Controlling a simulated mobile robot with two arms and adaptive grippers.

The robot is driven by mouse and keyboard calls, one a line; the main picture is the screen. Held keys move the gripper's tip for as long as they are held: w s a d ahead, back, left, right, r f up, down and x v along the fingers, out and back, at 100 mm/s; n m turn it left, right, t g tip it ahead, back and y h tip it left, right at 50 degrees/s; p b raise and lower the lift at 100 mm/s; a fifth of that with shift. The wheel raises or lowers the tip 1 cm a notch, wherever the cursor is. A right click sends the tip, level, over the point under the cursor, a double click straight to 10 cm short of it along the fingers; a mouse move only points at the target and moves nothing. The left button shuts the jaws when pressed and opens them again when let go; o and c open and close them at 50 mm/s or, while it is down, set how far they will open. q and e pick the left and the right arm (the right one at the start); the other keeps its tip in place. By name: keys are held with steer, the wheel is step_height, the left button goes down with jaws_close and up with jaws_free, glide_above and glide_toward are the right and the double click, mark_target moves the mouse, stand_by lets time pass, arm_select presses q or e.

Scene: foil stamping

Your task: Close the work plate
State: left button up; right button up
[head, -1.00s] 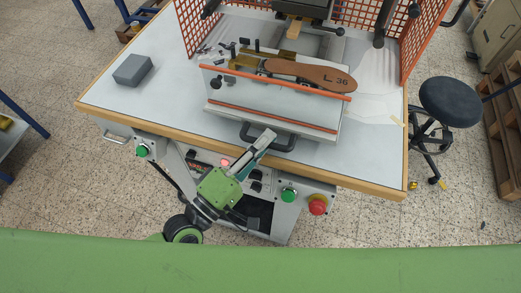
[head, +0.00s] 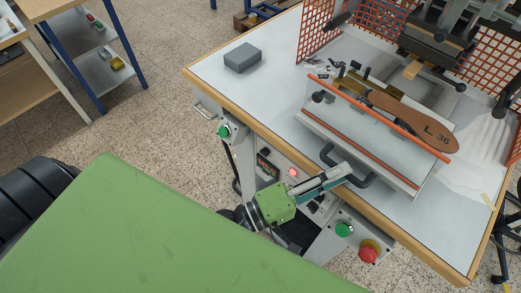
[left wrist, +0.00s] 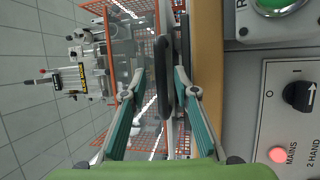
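The work plate (head: 360,150) is a light grey slab with red-orange edge strips on the white table, pulled toward the table's front edge. A brown sole marked L 36 (head: 415,122) lies on its far part. Its black bar handle (head: 328,155) sticks out at the front. My left gripper (head: 343,172) is at the handle, and its fingertips overlap it in the head view. In the left wrist view the two teal-and-grey fingers (left wrist: 160,75) are apart, with the black handle (left wrist: 165,97) between them in the picture. Contact is unclear. My right gripper is not in view.
The stamping press head (head: 428,48) stands behind the plate, within orange mesh guards (head: 318,28). A grey block (head: 243,58) lies at the table's left. Green (head: 344,229) and red (head: 369,251) buttons sit on the front panel below the table edge.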

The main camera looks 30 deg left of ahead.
arm_select(q)
steer(key=s, duration=0.1)
steer(key=s+a, duration=0.1)
steer(key=s, duration=0.1)
steer(key=shift+s+a+f, duration=0.1)
steer(key=shift+s+f, duration=0.05)
steer(key=shift+s, duration=0.05)
steer(key=b+v, duration=0.5)
steer(key=v, duration=0.9)
steer(key=w+a+f+m+g+y, duration=0.1)
steer(key=w+a+f+m+y, duration=0.1)
steer(key=f, duration=0.9)
steer(key=w+a+f+m+g+y+p, duration=0.1)
steer(key=w+a+f+m+g+y, duration=0.1)
steer(key=f, duration=0.9)
steer(key=w+a+m, duration=0.1)
steer(key=w+m, duration=0.1)
steer(key=shift+f+m, duration=0.15)
steer(key=shift+m, duration=0.15)
